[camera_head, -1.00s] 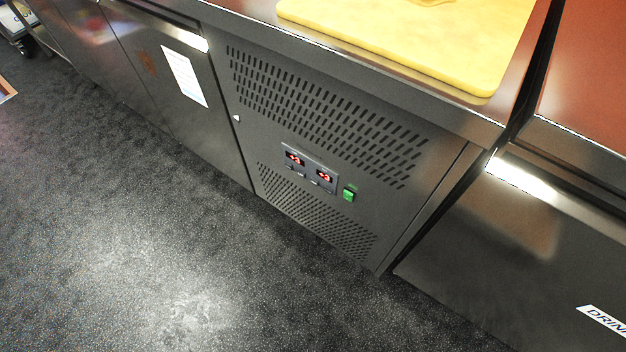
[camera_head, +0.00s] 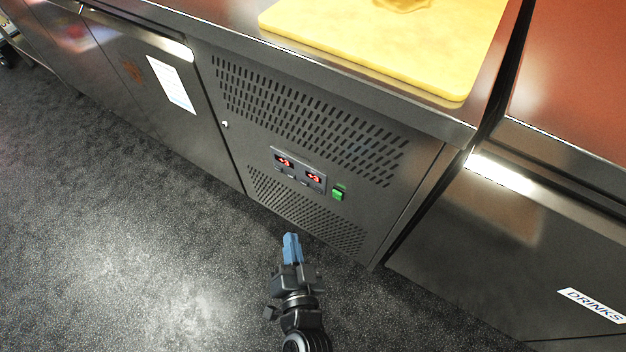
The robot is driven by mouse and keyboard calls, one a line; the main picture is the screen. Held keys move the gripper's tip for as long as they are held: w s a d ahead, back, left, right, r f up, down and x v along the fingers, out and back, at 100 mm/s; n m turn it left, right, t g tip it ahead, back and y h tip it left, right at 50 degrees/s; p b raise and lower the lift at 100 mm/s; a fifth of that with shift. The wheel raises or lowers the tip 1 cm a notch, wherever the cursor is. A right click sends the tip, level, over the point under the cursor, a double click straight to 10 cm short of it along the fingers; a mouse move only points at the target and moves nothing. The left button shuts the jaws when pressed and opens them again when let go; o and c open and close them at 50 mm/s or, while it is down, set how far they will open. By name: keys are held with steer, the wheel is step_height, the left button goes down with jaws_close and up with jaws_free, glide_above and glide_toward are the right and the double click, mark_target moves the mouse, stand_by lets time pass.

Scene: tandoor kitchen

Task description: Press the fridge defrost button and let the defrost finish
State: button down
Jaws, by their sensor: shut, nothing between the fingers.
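The steel counter fridge has a perforated front panel (camera_head: 310,120). A control strip (camera_head: 298,170) on it carries two red digital displays, each seeming to read +3, with small buttons below them. The buttons are too small to tell apart, and I cannot read which is for defrost. A green switch (camera_head: 338,195) sits just right of the strip. My gripper (camera_head: 291,240), with blue fingers, is in the lower middle of the head view. It is shut and empty, pointing toward the panel, below the control strip in the picture. I see no contact with the panel.
A yellow board (camera_head: 390,45) lies on the counter above the panel. A fridge door with a white paper sheet (camera_head: 172,84) is at left. A unit labelled DRINKS (camera_head: 594,305) stands at right. The dark floor (camera_head: 120,230) is clear at left.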

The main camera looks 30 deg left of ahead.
mark_target(304, 183)
steer(key=shift+g+y, duration=0.3)
steer(key=shift+y, duration=0.1)
steer(key=a, duration=0.2)
steer(key=w+a, duration=0.1)
steer(key=a, duration=0.2)
steer(key=shift+w+r, duration=0.1)
steer(key=shift+w, duration=0.05)
steer(key=w+b, duration=0.4)
steer(key=w, duration=0.4)
steer(key=shift+w+d+b, duration=0.3)
steer(key=shift+w+b, duration=0.1)
steer(key=shift+w, duration=0.1)
stand_by(1.3)
steer(key=shift+w+d, duration=0.1)
steer(key=shift+w, duration=0.25)
steer(key=shift+w+b, duration=0.35)
steer(key=shift+w, duration=0.05)
stand_by(0.9)
steer(key=shift+s+r, duration=0.1)
steer(key=shift+s, duration=0.05)
steer(key=shift+s+p, duration=0.55)
steer(key=shift+s, duration=0.1)
